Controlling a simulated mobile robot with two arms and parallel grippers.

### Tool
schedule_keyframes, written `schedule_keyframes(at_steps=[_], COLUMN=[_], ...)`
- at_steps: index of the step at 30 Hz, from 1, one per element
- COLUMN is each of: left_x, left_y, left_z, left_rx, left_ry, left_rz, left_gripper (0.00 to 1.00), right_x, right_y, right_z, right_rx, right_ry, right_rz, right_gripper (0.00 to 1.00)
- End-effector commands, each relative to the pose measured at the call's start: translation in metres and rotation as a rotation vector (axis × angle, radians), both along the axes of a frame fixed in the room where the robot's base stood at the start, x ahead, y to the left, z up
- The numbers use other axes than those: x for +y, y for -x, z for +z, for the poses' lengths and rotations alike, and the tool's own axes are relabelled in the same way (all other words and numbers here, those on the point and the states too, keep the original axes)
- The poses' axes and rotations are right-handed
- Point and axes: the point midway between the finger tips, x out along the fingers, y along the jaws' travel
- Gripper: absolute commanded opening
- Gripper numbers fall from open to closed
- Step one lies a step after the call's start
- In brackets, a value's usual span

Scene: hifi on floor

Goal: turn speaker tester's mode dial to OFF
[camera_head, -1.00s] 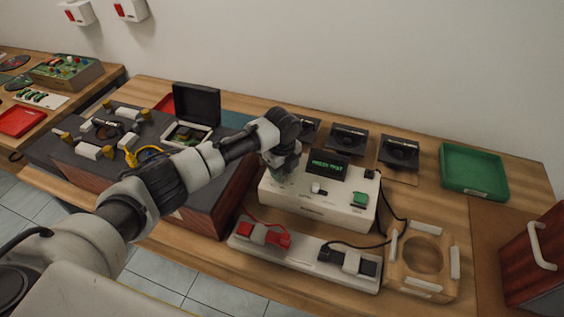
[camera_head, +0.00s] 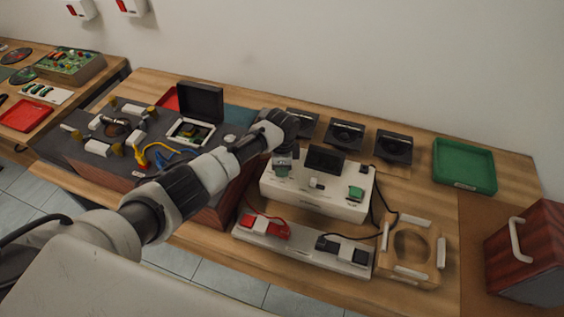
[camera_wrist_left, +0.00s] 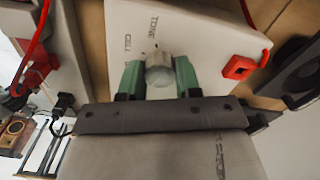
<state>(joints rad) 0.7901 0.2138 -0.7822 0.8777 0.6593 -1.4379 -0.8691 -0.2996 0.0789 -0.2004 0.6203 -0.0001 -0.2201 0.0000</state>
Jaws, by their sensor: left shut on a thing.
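The speaker tester (camera_head: 318,202) is a white box on the wooden bench. Its small display (camera_head: 325,159) is dark. My left gripper (camera_head: 282,162) is at the left end of the tester's top. In the left wrist view my left gripper (camera_wrist_left: 159,78) has its green fingers on both sides of a round grey-white dial (camera_wrist_left: 160,70) and is shut on it. Printed letters, including "TONE", show beside the dial. The dial's pointer direction cannot be made out. My right gripper is not in view.
A strip with a red clamp (camera_head: 265,226) and a black clamp (camera_head: 340,248) lies in front of the tester. Several black speakers (camera_head: 345,135) stand behind it. A wooden ring fixture (camera_head: 440,250) and green tray (camera_head: 464,165) are to the right.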

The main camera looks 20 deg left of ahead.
Motion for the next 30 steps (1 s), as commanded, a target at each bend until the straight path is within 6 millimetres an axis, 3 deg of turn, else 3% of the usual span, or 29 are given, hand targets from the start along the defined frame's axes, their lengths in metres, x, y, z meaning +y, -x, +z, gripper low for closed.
schedule_keyframes(at_steps=[22,23,27,30], left_x=[0.0006,0.0005,0.0004,0.0003], left_y=[-0.0003,-0.0004,-0.0003,-0.0003], left_z=[0.0002,0.0002,0.0002,0.0002], left_rx=[-0.001,-0.001,-0.001,-0.001], left_ry=[-0.001,-0.001,-0.001,-0.001], left_rz=[0.083,0.083,0.082,0.082], left_gripper=[0.1,0.38,0.59,0.59], right_x=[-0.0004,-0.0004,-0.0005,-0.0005], right_y=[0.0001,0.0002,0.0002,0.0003], right_z=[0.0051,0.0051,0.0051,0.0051], right_rx=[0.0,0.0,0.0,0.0], right_ry=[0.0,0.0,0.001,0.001], right_rz=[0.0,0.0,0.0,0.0], right_gripper=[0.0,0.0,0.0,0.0])
